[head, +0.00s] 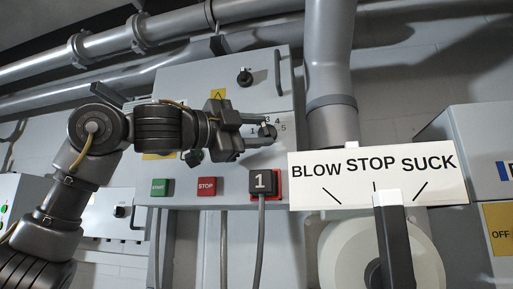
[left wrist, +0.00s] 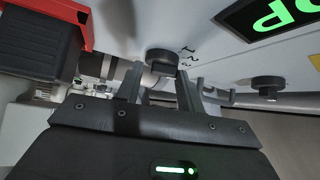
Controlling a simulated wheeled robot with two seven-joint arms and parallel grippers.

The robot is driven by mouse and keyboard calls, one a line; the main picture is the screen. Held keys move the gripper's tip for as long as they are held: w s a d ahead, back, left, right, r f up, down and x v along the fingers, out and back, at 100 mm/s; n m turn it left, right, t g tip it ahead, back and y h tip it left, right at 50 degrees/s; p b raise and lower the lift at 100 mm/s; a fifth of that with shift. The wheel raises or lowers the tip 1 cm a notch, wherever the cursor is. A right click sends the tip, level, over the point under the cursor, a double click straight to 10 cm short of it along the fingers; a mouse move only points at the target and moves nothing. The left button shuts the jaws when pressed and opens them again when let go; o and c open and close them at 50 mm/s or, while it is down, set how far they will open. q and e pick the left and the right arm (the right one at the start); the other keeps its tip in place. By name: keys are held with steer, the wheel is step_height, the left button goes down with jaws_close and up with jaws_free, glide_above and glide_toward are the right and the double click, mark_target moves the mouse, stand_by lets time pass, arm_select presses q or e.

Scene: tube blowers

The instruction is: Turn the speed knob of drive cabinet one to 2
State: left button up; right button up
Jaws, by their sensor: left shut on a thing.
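In the left wrist view the round black knob (left wrist: 162,57) sits between the fingertips (left wrist: 160,72). I cannot tell which number the knob points at. My right gripper is not in view.
A green START button (head: 160,187) and a red STOP button (head: 207,186) sit below the arm. Another dark knob (head: 245,77) is higher on the cabinet. A BLOW STOP SUCK sign (head: 375,175) and a black lever (head: 395,245) stand at right.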

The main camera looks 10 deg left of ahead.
arm_select(q)
steer(key=n+t+b, duration=0.2)
steer(key=b, duration=0.1)
steer(key=shift+s+a+n, duration=0.15)
steer(key=shift+a+n, duration=0.05)
steer(key=shift+n, duration=0.1)
steer(key=shift+o, duration=0.2)
steer(key=shift+d+r+n+t+b, duration=0.2)
steer(key=shift+n+t+b, duration=0.4)
steer(key=shift+b, duration=0.2)
steer(key=o, duration=0.8)
steer(key=shift+c, duration=0.2)
steer(key=shift+a+f, duration=0.1)
steer(key=shift+a, duration=0.2)
steer(key=shift+d+f, duration=0.1)
steer(key=shift+d, duration=0.1)
steer(key=shift+f, duration=0.1)
